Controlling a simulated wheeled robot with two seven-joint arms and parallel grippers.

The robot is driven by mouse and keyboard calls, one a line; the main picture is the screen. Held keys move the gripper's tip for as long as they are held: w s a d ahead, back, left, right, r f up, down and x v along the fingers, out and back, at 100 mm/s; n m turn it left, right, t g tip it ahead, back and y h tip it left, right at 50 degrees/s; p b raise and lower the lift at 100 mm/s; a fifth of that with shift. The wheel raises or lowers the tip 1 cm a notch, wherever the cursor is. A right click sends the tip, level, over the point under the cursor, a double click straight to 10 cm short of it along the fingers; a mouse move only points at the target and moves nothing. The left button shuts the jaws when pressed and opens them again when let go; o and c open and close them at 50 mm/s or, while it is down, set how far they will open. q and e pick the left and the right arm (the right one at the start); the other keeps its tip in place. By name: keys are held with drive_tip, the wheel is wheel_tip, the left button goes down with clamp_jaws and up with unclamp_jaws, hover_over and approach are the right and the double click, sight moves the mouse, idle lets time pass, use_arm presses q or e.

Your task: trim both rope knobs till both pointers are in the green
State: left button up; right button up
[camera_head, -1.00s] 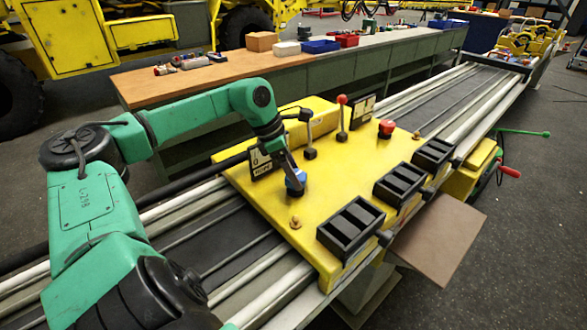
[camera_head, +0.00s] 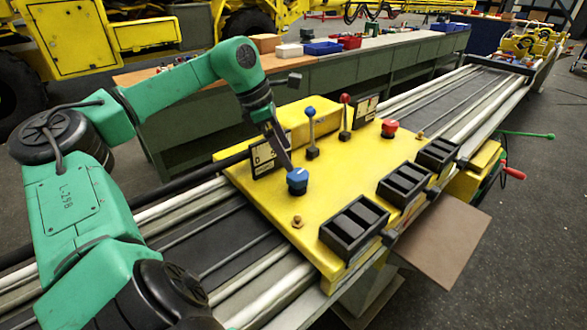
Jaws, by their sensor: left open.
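A yellow console (camera_head: 340,180) carries a blue knob (camera_head: 297,182) on its left part and a red knob (camera_head: 389,128) on its right part. A white-faced gauge (camera_head: 268,158) stands behind the blue knob, partly covered by my arm. A second gauge (camera_head: 366,108) stands behind the red knob. The pointers and any green zones are too small to read. My left gripper (camera_head: 284,163) is open, tilted, just above and behind the blue knob. I cannot tell whether it touches the knob. My right gripper is out of view.
A blue-topped lever (camera_head: 311,130) and a red-topped lever (camera_head: 345,115) stand upright near the gauges. Black slotted boxes (camera_head: 354,227) line the console's front edge. Long rails run beneath the console. A bench with bins (camera_head: 322,47) stands behind.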

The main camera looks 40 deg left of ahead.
use_arm(q)
drive_tip(key=v, duration=0.8)
drive_tip(key=shift+d, duration=0.1)
